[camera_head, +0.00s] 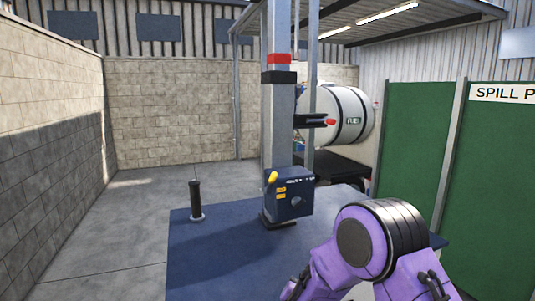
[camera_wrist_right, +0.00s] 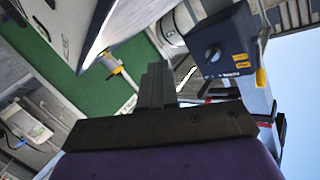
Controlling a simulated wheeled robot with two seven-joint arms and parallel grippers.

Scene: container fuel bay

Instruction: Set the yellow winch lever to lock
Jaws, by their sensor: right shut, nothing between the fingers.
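The yellow winch lever (camera_head: 271,177) sits at the upper left corner of a dark blue winch box (camera_head: 296,204), which is mounted on a grey post. Two small yellow labels (camera_head: 281,192) are beside it on the box face. In the right wrist view, the box (camera_wrist_right: 213,38) is at the upper right and the yellow lever (camera_wrist_right: 261,77) shows at its edge. My right gripper (camera_wrist_right: 157,78) is shut and empty, apart from the lever. In the head view, only my purple right arm shows; its gripper is hidden. My left gripper is in neither view.
The grey post (camera_head: 277,130) rises from a dark blue deck (camera_head: 215,255). A short black post (camera_head: 196,200) stands on the deck to the left. A white tank (camera_head: 335,115) and green panels (camera_head: 412,140) are behind on the right. The floor at left is clear.

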